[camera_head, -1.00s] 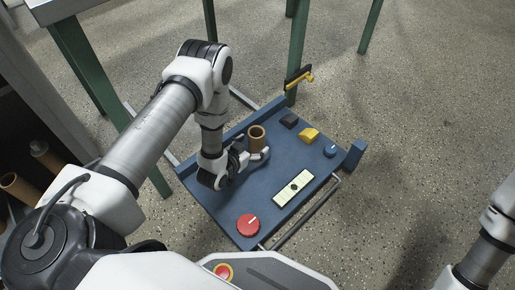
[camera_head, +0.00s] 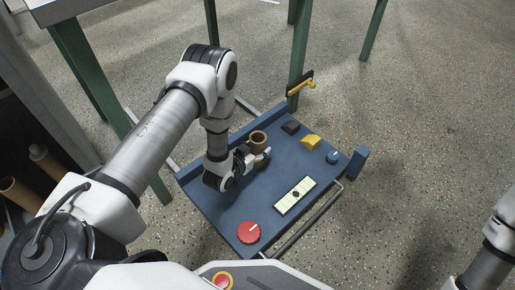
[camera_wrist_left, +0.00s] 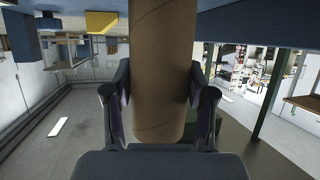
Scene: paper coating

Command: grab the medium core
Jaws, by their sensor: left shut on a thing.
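A brown cardboard core (camera_head: 258,138) stands upright over the blue table, towards its back left. My left gripper (camera_head: 258,158) reaches it from the left, with its fingers shut around the core's sides. In the left wrist view, the core (camera_wrist_left: 158,60) fills the space between the two fingers (camera_wrist_left: 160,90), and the picture is upside down.
The blue table (camera_head: 215,207) also bears a red dial (camera_head: 249,232), a pale panel (camera_head: 295,195), a blue knob (camera_head: 333,157), a yellow block (camera_head: 311,142) and a black block (camera_head: 291,128). Green legs (camera_head: 299,60) stand behind. More brown tubes (camera_head: 18,192) show at far left.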

